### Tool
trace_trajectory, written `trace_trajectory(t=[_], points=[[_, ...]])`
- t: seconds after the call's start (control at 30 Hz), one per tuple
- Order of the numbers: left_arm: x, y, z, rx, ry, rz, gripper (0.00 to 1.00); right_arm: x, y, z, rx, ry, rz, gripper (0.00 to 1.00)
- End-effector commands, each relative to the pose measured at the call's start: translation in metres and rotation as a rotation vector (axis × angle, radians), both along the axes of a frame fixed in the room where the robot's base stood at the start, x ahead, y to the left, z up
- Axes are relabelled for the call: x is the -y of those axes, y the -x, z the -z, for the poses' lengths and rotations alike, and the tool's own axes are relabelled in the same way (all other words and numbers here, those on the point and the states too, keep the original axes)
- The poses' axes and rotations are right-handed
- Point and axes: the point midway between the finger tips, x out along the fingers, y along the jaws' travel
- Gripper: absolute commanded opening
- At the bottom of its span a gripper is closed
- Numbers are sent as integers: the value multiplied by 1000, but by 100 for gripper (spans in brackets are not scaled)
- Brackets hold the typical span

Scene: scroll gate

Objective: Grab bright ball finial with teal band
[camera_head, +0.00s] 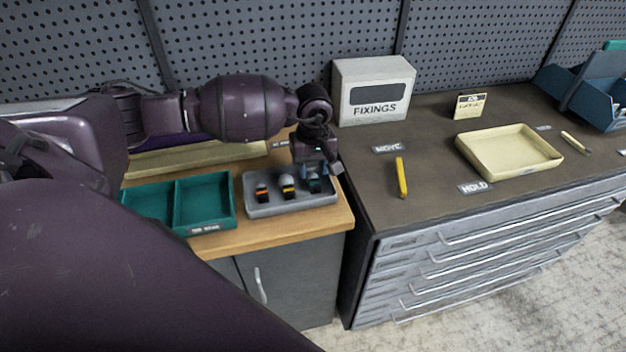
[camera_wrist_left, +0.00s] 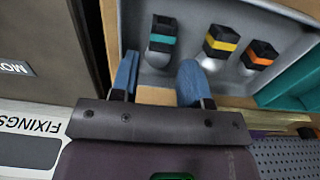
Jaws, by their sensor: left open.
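The finial with the teal band (camera_head: 315,186) stands in the grey tray (camera_head: 262,210), at its right end in the head view. In the left wrist view the teal-banded finial (camera_wrist_left: 162,42) has a dark block end and a bright rounded end. My left gripper (camera_head: 318,172) is over the tray's right end, partly hiding this finial. In the left wrist view my left gripper (camera_wrist_left: 158,68) is open, its blue fingers apart and nothing between them; the finial appears just beyond the fingertips. My right gripper is not in view.
A yellow-banded finial (camera_head: 287,187) and an orange-banded finial (camera_head: 262,193) stand beside it in the tray. A teal divided tray (camera_head: 203,202) lies to the left. A FIXINGS box (camera_head: 372,90) stands behind right. A cream tray (camera_head: 508,152) lies on the dark bench.

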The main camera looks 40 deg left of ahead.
Motion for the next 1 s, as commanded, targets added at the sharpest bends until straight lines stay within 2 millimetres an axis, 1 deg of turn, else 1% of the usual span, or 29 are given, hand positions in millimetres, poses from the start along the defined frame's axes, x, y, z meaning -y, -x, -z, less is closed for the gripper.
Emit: trace_trajectory(t=[0.07, 0.2, 0.3, 0.53, 0.7, 0.8, 1.0], points=[[3, 2, 11, -3, 2, 0, 42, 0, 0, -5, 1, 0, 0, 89], [2, 1, 27, -1, 0, -2, 42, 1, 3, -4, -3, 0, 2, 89], [2, 1, 31, -1, 1, -1, 42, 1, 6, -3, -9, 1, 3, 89], [2, 1, 32, -1, 1, 0, 42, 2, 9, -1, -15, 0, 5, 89], [2, 1, 32, 0, 0, 0, 16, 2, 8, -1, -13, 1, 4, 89], [2, 1, 32, 1, 1, 0, 3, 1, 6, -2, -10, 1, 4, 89], [2, 1, 31, 1, 1, 0, 2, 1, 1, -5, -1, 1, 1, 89]])
